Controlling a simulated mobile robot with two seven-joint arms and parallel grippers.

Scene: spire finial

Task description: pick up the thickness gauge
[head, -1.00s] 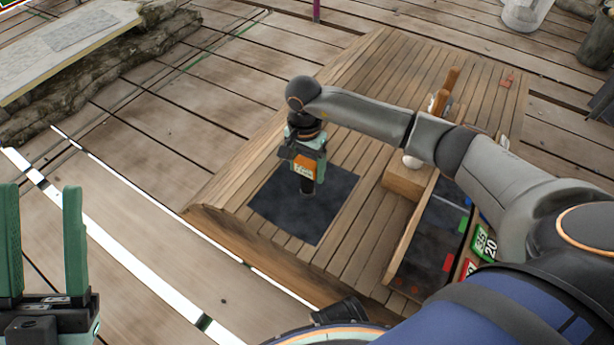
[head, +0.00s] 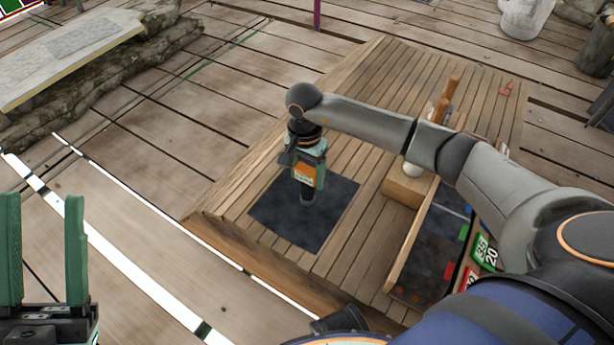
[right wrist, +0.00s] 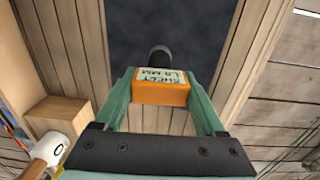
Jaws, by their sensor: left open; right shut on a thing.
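The thickness gauge (head: 305,175) is an orange block with a pale label and a dark round end. My right gripper (head: 309,165) is shut on it, over the dark mat (head: 275,208) on the wooden table. In the right wrist view the orange gauge (right wrist: 161,88) sits between the two green fingers (right wrist: 160,95), its label reading "SHEET" and "MM". Its dark tip (right wrist: 160,56) points toward the mat; I cannot tell if it touches. My left gripper (head: 45,250) is open and empty at the lower left, away from the table.
A partitioned tray (head: 402,258) with coloured pieces lies right of the mat. A wooden block (head: 405,186) stands at its far end with a white-ended tool (right wrist: 48,147) beside it. Numbered cards (head: 485,250) lie at the right. The table's far part (head: 400,75) is mostly clear.

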